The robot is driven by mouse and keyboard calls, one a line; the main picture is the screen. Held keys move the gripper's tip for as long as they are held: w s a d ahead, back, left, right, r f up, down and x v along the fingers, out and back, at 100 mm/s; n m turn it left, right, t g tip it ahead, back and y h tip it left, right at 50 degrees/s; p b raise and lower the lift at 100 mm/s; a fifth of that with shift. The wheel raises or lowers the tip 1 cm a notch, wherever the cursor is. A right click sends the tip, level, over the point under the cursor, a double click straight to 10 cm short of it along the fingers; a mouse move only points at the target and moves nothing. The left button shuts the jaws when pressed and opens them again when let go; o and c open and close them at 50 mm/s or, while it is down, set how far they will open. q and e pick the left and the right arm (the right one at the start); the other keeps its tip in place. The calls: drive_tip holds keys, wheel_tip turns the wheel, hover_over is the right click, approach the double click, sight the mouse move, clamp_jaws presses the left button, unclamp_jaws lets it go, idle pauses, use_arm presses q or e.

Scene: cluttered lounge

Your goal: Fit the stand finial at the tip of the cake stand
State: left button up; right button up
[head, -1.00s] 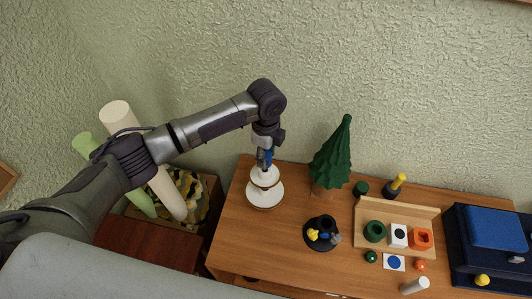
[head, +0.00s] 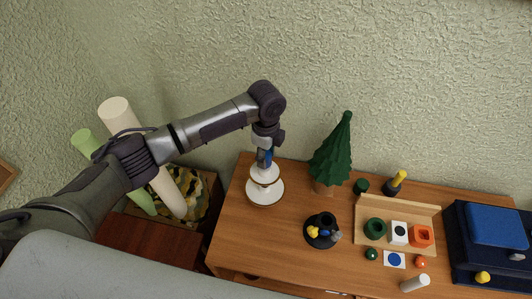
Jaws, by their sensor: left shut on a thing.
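The cake stand (head: 265,194) is white with tiers edged in brown. It stands upright near the left end of the wooden table. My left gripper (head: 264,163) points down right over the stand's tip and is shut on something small. The thing it holds, likely the stand finial, is hidden by the fingers, and I cannot tell whether it touches the tip. My right gripper is not in view.
A green toy tree (head: 331,154) stands right of the stand. A black holder (head: 320,243) with small pieces is in front of it. A wooden tray (head: 432,216) with coloured blocks and a dark blue box (head: 460,268) fill the right. Bare tabletop (head: 243,243) lies in front of the stand.

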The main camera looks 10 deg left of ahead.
use_arm(q)
drive_tip(key=shift+f+b, duration=0.35)
drive_tip(key=shift+f, duration=0.55)
drive_tip(key=o, duration=1.2)
drive_tip(key=shift+r, duration=0.15)
wheel_tip(320, 180, up, 12)
drive_tip(key=shift+f, duration=0.15)
